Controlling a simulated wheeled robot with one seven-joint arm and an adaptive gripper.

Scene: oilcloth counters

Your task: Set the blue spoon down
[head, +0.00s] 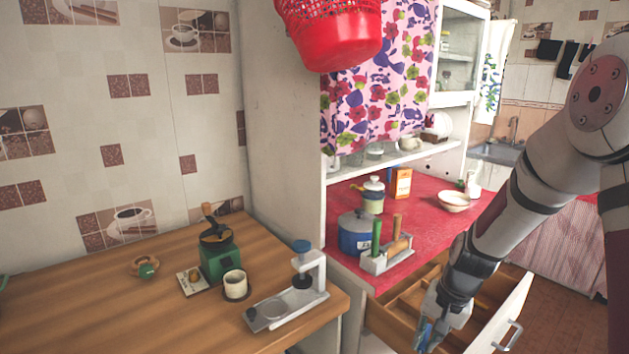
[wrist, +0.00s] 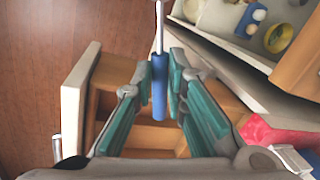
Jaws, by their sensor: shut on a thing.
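My gripper (head: 432,338) is over the open drawer (head: 382,325) in the head view. In the wrist view my gripper (wrist: 158,78) has its teal-padded fingers on both sides of the blue handle of the spoon (wrist: 159,92) and is shut on it. The spoon's thin metal shaft runs to the top edge of the wrist view, and its bowl is out of frame. The drawer is wooden inside, with dividers, and also shows below the spoon in the wrist view (wrist: 85,85). The spoon cannot be made out clearly in the head view.
The red-topped counter (head: 440,205) holds a blue pot (head: 355,232), a grey holder with green and wooden handles (head: 388,260) and a white bowl (head: 453,201). A wooden table (head: 110,300) at left carries a green grinder (head: 219,262) and a cup (head: 235,283).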

